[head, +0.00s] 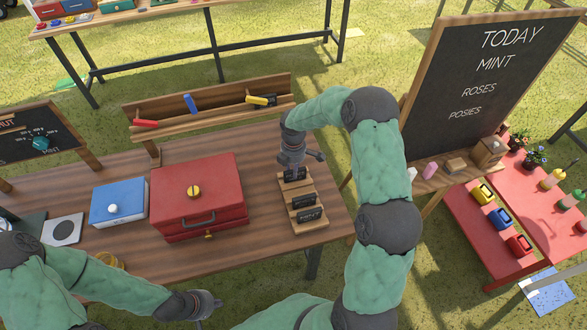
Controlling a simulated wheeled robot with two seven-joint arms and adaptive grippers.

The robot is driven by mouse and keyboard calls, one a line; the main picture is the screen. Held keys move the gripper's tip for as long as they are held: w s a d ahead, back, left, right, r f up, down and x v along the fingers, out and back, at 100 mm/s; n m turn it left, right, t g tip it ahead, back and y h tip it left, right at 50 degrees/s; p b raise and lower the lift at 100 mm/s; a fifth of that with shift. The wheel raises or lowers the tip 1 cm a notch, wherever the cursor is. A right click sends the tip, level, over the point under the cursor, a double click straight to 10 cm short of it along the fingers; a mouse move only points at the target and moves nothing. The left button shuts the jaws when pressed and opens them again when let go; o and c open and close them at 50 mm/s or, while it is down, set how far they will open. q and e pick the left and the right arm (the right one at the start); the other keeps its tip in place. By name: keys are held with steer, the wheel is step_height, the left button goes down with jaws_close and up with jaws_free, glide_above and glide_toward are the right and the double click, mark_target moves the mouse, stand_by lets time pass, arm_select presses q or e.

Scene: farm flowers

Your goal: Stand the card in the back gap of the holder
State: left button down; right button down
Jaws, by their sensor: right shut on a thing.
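The wooden holder (297,188) stands near the right end of the brown table. Two dark cards stand in it, a middle card (304,201) and a front card (309,214). My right gripper (293,168) points down over the back of the holder and is shut on a dark card (296,175). That card is upright at the back gap; I cannot tell whether its lower edge is seated or just above the wood. My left gripper (212,303) is in front of the table, away from the holder. Its fingers are too small to read.
A red box (197,192) and a blue box (118,202) stand left of the holder. A wooden rack (210,118) with coloured clips runs along the table's back. A chalkboard (478,90) stands to the right. Bare tabletop lies between the red box and holder.

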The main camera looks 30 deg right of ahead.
steer(key=shift+f, duration=0.1)
steer(key=c, duration=1.1)
jaws_free()
step_height(320, 180, up, 12)
steer(key=shift+r+p, duration=0.15)
steer(key=shift+p, duration=0.95)
